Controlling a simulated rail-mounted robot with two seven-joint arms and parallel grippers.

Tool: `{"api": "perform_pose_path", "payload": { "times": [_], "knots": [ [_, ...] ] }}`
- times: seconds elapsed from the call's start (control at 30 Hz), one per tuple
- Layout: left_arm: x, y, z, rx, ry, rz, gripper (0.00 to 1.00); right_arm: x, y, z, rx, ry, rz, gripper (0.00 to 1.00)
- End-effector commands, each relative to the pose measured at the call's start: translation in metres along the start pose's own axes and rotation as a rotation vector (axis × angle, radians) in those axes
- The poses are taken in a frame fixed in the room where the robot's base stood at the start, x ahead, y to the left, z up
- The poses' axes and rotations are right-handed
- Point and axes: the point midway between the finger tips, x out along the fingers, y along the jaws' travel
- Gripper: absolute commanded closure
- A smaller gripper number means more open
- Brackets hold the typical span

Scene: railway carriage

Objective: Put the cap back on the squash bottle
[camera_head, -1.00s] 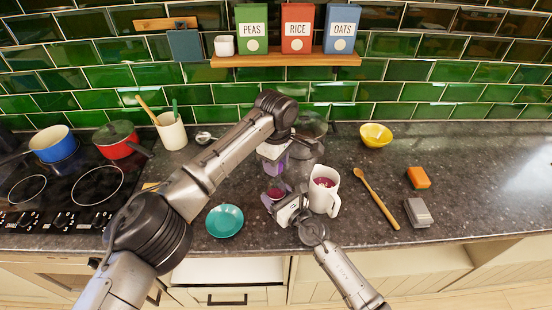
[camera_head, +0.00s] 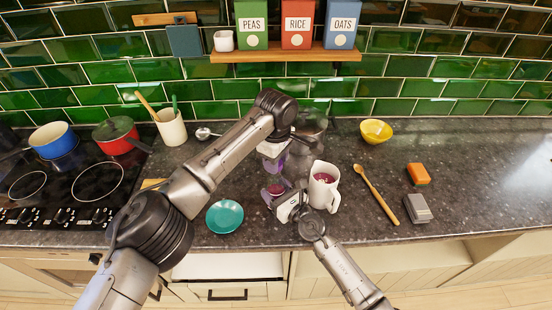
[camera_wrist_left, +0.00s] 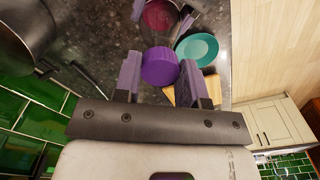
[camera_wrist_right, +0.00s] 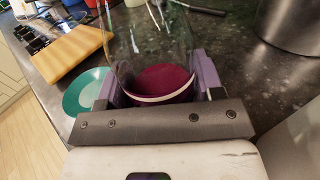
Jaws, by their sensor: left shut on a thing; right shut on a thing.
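My left gripper (camera_head: 273,164) is shut on the purple cap (camera_wrist_left: 160,66), which sits between its fingers. My right gripper (camera_head: 274,191) is shut on the clear squash bottle (camera_wrist_right: 163,52), with dark red squash in its lower part. The bottle stands upright or nearly so on the worktop, and its open top is hard to make out. In the head view the left gripper is above the bottle. In the left wrist view the cap and the bottle (camera_wrist_left: 160,15) look apart. The cap's underside is hidden.
A white jug (camera_head: 329,199) of red drink stands close right of the bottle. A steel pot (camera_head: 312,121) is behind. A teal saucer (camera_head: 225,217) lies front left, near a wooden board (camera_wrist_right: 73,54). A wooden spoon (camera_head: 376,195) lies right; worktop beyond is mostly clear.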

Motion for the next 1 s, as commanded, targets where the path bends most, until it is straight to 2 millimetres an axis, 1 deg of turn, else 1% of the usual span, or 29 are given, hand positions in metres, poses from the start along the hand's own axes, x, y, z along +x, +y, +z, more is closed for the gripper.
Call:
{"api": "perform_pose_path", "payload": {
  "times": [0.27,0.3,0.37,0.47,0.57,1.0],
  "knots": [
    [0.006,-0.0001,0.0004,0.002,-0.002,-0.001,0.84,-0.0001,0.0,-0.0006,0.001,0.001,0.0,0.82],
    [0.0063,-0.0001,0.0003,0.002,-0.002,-0.001,0.84,-0.0001,0.0,-0.0006,0.0,0.001,0.0,1.0],
    [0.0061,-0.0001,0.0003,0.009,-0.002,-0.001,0.84,-0.0001,0.0,-0.0006,0.0,0.001,0.0,1.0],
    [0.0063,-0.0001,0.0005,0.089,-0.002,-0.001,0.84,-0.0001,0.0,-0.0007,0.001,0.001,0.0,1.0],
    [0.0062,-0.0003,0.0006,0.263,-0.003,-0.001,0.84,-0.0001,0.0,-0.0006,0.001,0.001,0.0,1.0],
    [0.0062,-0.0006,-0.0004,1.142,-0.001,0.0,0.84,-0.0002,0.0,-0.0007,0.001,0.001,0.0,1.0]
  ]
}}
